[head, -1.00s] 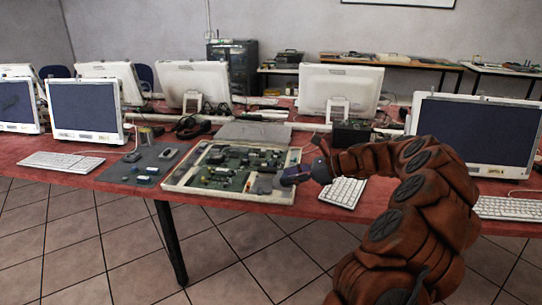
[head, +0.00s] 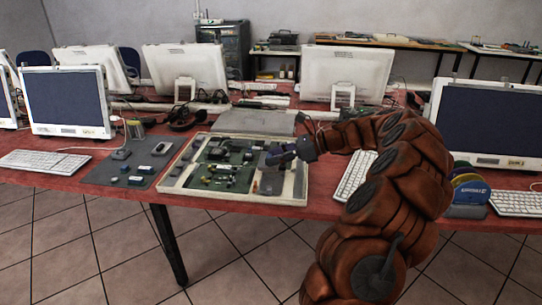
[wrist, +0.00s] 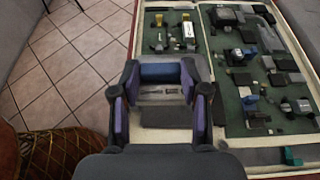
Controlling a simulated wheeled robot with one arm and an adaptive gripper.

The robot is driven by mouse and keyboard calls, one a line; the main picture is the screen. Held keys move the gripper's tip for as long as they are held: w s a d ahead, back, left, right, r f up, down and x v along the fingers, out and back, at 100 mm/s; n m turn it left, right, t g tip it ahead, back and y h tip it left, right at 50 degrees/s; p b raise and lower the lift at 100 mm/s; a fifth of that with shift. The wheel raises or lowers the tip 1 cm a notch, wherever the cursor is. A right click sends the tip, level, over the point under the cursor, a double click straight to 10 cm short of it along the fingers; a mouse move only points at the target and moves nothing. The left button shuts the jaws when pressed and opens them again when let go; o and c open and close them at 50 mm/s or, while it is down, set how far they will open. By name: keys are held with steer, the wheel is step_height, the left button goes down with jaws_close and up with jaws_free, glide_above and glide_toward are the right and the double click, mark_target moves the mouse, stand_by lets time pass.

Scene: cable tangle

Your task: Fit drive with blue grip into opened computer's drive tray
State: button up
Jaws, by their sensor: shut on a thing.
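The opened computer (head: 170,190) is a shallow pale case with green boards, lying on the red table. It also shows in the wrist view (wrist: 200,40). My gripper (head: 281,157) is above its right part. In the wrist view my gripper (wrist: 160,80), with purple pads, is shut on the blue grip (wrist: 162,72). The grey drive (wrist: 163,93) shows below the grip, between the fingers. In the head view a grey patch (head: 270,184), perhaps the drive tray, shows at the case's right front. I cannot tell whether the drive touches the tray.
A grey mat (head: 110,171) with small parts lies left of the case, and a grey lid (head: 255,121) behind it. A keyboard (head: 354,175) is close on the right. Colored discs (head: 468,188) stand farther right. Monitors line the table's back.

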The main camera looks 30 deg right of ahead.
mark_target(277, 186)
steer(key=shift+s+d+f+b, duration=0.1)
steer(key=shift+d+f+b, duration=0.1)
steer(key=shift+f+b, duration=0.55)
step_height(277, 186, down, 4)
steer(key=b, duration=0.3)
steer(key=shift+f, duration=0.6)
steer(key=shift+p, duration=0.85)
steer(key=shift+f, duration=0.6)
stand_by(0.4)
steer(key=o, duration=1.4)
